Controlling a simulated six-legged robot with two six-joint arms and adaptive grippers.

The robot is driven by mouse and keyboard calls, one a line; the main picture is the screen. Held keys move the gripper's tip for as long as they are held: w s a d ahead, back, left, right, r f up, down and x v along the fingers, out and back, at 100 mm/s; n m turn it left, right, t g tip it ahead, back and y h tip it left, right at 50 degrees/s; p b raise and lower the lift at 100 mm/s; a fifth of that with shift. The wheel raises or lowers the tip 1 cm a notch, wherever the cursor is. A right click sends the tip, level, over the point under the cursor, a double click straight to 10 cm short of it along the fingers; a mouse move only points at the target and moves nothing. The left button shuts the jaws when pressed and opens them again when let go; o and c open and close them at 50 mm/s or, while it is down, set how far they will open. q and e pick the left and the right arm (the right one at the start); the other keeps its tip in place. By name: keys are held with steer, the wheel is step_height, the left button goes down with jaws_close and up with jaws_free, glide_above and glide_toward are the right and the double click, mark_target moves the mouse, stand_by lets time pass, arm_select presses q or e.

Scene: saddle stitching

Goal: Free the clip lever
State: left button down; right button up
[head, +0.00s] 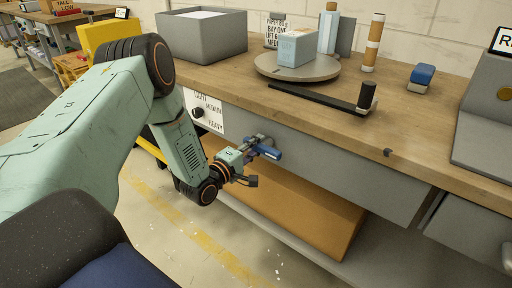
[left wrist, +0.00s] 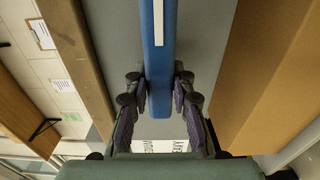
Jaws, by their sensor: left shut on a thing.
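My left gripper (head: 258,148) is in front of the grey panel under the bench top. In the left wrist view the blue bar (left wrist: 158,60) has a white stripe and runs between the two fingers of my left gripper (left wrist: 160,95). Where the bar joins anything is not clear. My right gripper is not in view.
The wooden bench top (head: 400,130) holds a grey bin (head: 203,38), a round turntable (head: 297,68) with a pale blue block, a black bar (head: 318,98) and a blue-topped block (head: 421,78). A brown box (head: 300,208) sits below. A dial sign (head: 208,106) is left of the gripper.

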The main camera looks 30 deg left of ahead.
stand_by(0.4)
arm_select(q)
steer(key=c, duration=1.1)
jaws_free()
steer(key=s, duration=0.8)
steer(key=s+a, duration=0.1)
steer(key=s, duration=0.3)
